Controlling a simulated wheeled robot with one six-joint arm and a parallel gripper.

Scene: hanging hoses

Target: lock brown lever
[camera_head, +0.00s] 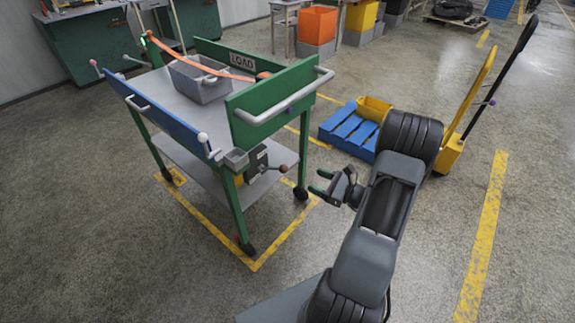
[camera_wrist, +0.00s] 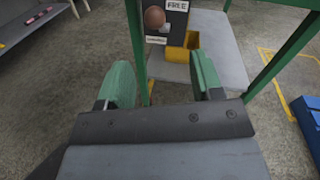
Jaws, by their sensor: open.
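The brown lever's round knob (camera_head: 283,168) sticks out to the right from a dark lock box (camera_head: 257,160) on the near right leg of the green cart (camera_head: 290,93). In the wrist view the brown knob (camera_wrist: 154,17) is at the top, left of the FREE label (camera_wrist: 177,5). My gripper (camera_head: 318,182) is open and empty, right of the knob and apart from it. In the wrist view its green fingers (camera_wrist: 160,65) stand wide apart, with the knob beyond them, above the gap.
The cart carries a grey bin (camera_head: 200,82) and an orange strap (camera_head: 205,62). Its blue side panel (camera_head: 160,110) is on the left. A blue pallet (camera_head: 350,130) with a yellow box (camera_head: 375,107) and a yellow hand truck (camera_head: 465,110) stand behind my arm. Floor in front is clear.

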